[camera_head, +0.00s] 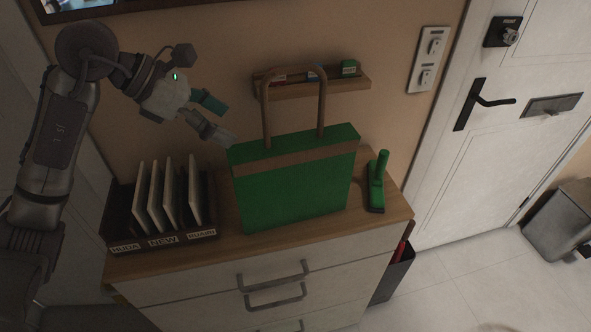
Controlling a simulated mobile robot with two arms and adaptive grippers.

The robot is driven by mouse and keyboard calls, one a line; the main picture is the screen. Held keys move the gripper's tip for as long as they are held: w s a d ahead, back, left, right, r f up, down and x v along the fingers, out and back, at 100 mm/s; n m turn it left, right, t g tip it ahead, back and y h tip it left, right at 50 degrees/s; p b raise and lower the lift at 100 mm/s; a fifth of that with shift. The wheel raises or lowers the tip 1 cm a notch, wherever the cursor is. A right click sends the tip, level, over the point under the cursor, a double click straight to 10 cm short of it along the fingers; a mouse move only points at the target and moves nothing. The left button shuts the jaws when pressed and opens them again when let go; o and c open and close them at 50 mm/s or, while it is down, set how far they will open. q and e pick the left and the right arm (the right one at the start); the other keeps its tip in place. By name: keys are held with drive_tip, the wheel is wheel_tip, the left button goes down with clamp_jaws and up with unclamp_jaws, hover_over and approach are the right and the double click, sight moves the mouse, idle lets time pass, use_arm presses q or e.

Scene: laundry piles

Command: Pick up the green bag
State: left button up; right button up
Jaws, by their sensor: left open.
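The green bag (294,190) stands upright on top of the wooden-topped dresser (170,262). It has a brown band near its top and a tall brown loop handle (294,72) rising above it. My left gripper (226,122) is open and empty, above and to the left of the bag, near its upper left corner. Its fingers point right and down towards the handle; whether a fingertip touches the bag cannot be told. My right gripper is not in view.
A dark box (122,222) with several upright white panels stands left of the bag. A green brush-like tool (376,185) lies to its right. A small wall shelf (350,82) is behind the handle. A white door (470,150) and a metal bin (556,222) are at right.

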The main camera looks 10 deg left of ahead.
sight(264, 144)
use_arm(q)
drive_tip(key=d+f, duration=0.1)
drive_tip(key=d, duration=0.1)
drive_tip(key=d+f+p, duration=0.1)
drive_tip(key=d+f, duration=0.1)
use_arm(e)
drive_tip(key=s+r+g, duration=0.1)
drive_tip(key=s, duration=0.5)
use_arm(q)
drive_tip(key=shift+w+d+f, duration=0.45)
drive_tip(key=shift+w+f, duration=0.2)
drive_tip(key=shift+f, duration=0.15)
drive_tip(key=shift+d+f+p, duration=0.2)
drive_tip(key=shift+d+p, duration=0.3)
drive_tip(key=shift+p, duration=0.2)
drive_tip(key=p+x, duration=0.1)
drive_tip(key=x, duration=0.2)
drive_tip(key=shift+w+d+f+p, duration=0.1)
drive_tip(key=shift+d+p, duration=0.25)
drive_tip(key=shift+d, duration=0.1)
drive_tip(key=shift+w+d+f, duration=0.1)
drive_tip(key=shift+d+f, duration=0.05)
drive_tip(key=shift+f, duration=0.15)
drive_tip(key=c, duration=0.4)
clamp_jaws()
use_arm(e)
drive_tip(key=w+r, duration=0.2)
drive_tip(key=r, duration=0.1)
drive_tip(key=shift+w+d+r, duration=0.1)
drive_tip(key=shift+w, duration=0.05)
